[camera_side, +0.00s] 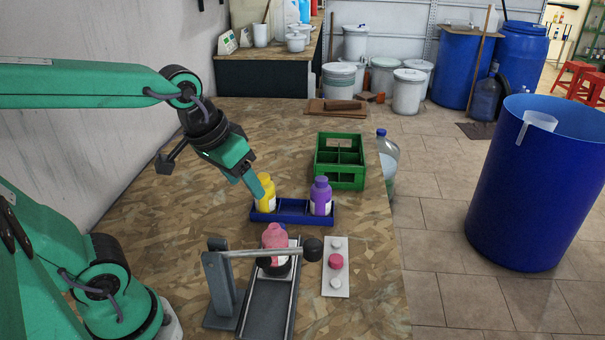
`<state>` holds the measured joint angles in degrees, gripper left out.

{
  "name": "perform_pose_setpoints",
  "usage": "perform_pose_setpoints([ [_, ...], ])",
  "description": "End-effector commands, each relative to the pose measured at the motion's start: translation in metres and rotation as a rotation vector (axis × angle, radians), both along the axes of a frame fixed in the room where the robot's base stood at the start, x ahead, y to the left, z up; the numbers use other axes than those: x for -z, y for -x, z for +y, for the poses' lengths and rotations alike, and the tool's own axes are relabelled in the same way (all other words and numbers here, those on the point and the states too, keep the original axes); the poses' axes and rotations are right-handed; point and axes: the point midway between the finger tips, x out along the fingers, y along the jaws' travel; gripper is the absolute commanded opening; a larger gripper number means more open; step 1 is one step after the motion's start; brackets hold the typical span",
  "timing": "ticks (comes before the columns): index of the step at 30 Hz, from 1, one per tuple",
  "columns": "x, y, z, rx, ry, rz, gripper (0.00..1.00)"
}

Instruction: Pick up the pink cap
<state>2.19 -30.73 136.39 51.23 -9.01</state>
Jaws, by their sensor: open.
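The pink cap (336,261) sits on a pale strip (341,293) near the table's front right, between two whitish caps. My gripper (256,188) is open and points down and to the right. It is up and to the left of the cap, well apart from it. Its tip overlaps the left edge of a yellow bottle (268,197) in the picture; I cannot tell whether they touch. A pink bottle (275,237) stands in a dark holder on a grey rail, left of the cap.
A grey post with a horizontal bar (262,253) crosses in front of the pink bottle, with a dark round end near the strip. A blue rack (290,213) holds the yellow and a purple bottle (321,197). A green crate (340,177) stands behind. The left table area is clear.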

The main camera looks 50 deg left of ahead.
Motion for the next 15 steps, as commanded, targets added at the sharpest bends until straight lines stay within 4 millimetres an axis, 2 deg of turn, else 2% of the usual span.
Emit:
perform_pose_setpoints([
  [8,0.014,-0.044,-0.014,-0.106,0.049,0.095,0.56],
  [15,0.035,-0.081,-0.028,-0.202,0.078,0.171,0.56],
])
